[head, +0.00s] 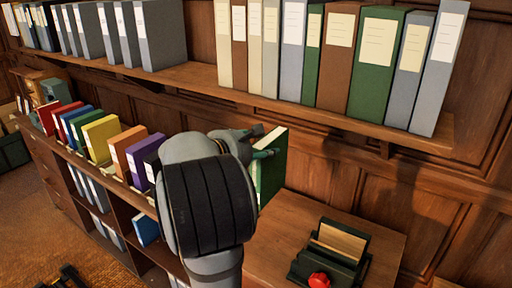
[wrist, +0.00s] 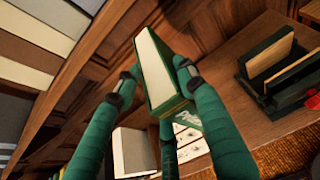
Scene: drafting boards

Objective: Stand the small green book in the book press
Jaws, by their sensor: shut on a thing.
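The small green book (head: 272,168) is held upright, a little tilted, to the left of the book press in the head view. My gripper (head: 263,145) is shut on it near its upper part, and my arm hides much of the hold. In the wrist view the book (wrist: 157,75) shows pale page edges between the green fingers of my gripper (wrist: 155,88). The book press (head: 335,252) is dark green with a wooden board inside and a red knob. It stands on the wooden cabinet top, apart from the book, and also shows in the wrist view (wrist: 262,92).
A wall shelf (head: 275,104) with several binders runs above the book and press. A lower bookcase at left holds colored books, among them a yellow book (head: 101,139) and a purple book (head: 145,160). The cabinet top (head: 282,222) is bare left of the press.

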